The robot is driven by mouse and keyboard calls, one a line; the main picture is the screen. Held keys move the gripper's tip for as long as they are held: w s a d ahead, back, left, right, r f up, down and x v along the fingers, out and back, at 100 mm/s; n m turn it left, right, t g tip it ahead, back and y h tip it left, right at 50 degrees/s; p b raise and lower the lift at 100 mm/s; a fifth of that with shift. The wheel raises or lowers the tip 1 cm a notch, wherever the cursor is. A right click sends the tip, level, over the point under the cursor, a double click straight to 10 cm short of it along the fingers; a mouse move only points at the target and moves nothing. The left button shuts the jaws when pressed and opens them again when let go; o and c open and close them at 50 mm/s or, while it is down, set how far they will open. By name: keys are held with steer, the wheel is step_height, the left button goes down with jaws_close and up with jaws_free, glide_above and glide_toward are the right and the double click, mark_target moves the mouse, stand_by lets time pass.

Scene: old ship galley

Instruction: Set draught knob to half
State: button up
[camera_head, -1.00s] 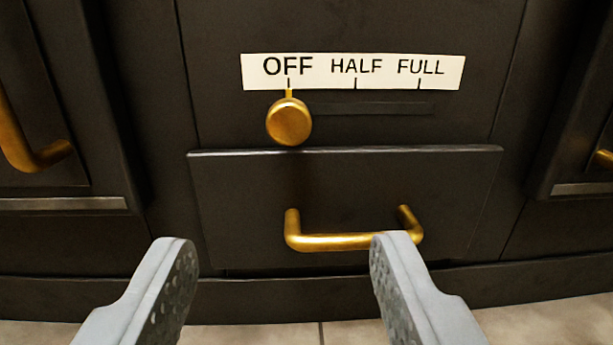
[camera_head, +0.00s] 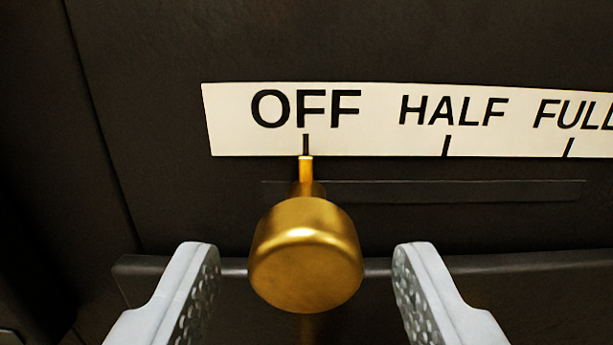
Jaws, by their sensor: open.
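The brass draught knob (camera_head: 306,255) sticks out from the dark panel, with its thin pointer (camera_head: 306,170) lined up with the OFF mark. A white label strip (camera_head: 380,140) above it reads OFF, HALF and FULL from left to right; FULL is cut by the right edge. A dark horizontal slot (camera_head: 450,190) runs right from the knob below HALF and FULL. My gripper (camera_head: 306,265) is open, one grey finger on each side of the knob in the picture, with a visible gap on both sides. I see no contact.
A dark ledge (camera_head: 510,262) crosses the panel behind and below the knob. A vertical panel seam (camera_head: 100,130) lies to the left. The panel face around the slot is clear.

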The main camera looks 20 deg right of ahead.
mark_target(306, 286)
steer(key=shift+x, duration=1.6)
